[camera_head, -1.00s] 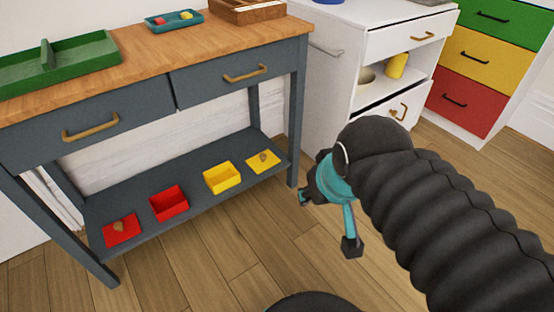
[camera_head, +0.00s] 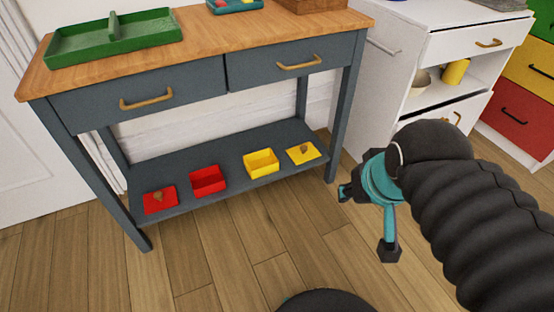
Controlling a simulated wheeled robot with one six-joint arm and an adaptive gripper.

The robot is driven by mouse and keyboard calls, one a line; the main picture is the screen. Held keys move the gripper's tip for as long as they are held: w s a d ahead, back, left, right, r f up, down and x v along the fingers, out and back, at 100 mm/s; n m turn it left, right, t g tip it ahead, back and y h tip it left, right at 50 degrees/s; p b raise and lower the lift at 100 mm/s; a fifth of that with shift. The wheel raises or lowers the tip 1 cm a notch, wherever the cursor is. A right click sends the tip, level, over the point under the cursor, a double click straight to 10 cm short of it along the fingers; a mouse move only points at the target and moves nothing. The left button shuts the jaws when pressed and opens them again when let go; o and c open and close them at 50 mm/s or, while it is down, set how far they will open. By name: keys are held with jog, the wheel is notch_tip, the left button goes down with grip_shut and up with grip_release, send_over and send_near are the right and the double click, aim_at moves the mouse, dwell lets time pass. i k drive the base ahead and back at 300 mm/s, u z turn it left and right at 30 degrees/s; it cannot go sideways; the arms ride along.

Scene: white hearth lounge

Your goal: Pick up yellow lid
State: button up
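The yellow lid (camera_head: 302,153) is a flat square with a small brown knob. It lies on the lower shelf (camera_head: 226,176) of the grey console table, near the shelf's right end. An open yellow box (camera_head: 261,164) sits just left of it. My gripper (camera_head: 367,222) is in front and to the right of the shelf, above the floor and apart from the lid. Its teal fingers are spread, with nothing between them.
A red open box (camera_head: 208,180) and a red lid (camera_head: 159,199) lie further left on the shelf. The table's front right leg (camera_head: 344,120) stands between the lid and the white cabinet (camera_head: 385,80). Wooden floor in front is clear.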

aim_at(300, 154)
jog(key=k, duration=0.5)
jog(key=z, duration=0.55)
jog(key=i, duration=0.8)
jog(key=u, duration=1.25)
